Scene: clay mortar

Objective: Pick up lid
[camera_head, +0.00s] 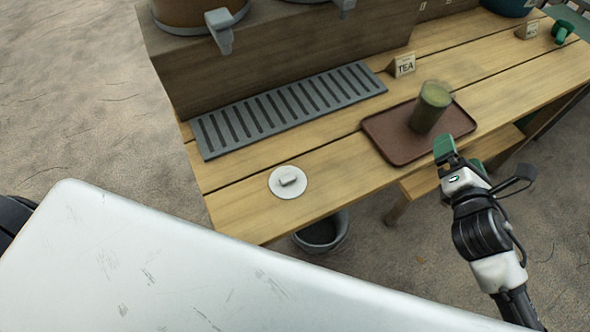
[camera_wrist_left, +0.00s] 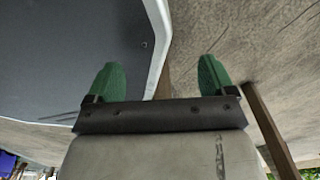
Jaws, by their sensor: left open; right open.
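A round white lid (camera_head: 288,182) with a small block-shaped handle lies flat on the wooden table near its front left edge. My right gripper (camera_head: 460,158) has green fingertips and is at the table's front edge, right of the lid and just beside the brown tray. It is open and empty. In the left wrist view, my left gripper (camera_wrist_left: 158,80) is open, with its green fingers wide apart and nothing between them. The lid does not show in that view, and my left gripper does not show in the head view.
A brown tray (camera_head: 386,147) holds a green cup (camera_head: 430,107). A grey slotted drain grate (camera_head: 290,106) lies behind the lid. A TEA sign (camera_head: 402,65) stands at the back. A dark bucket (camera_head: 322,232) is below the table edge. Bare table (camera_head: 340,180) surrounds the lid.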

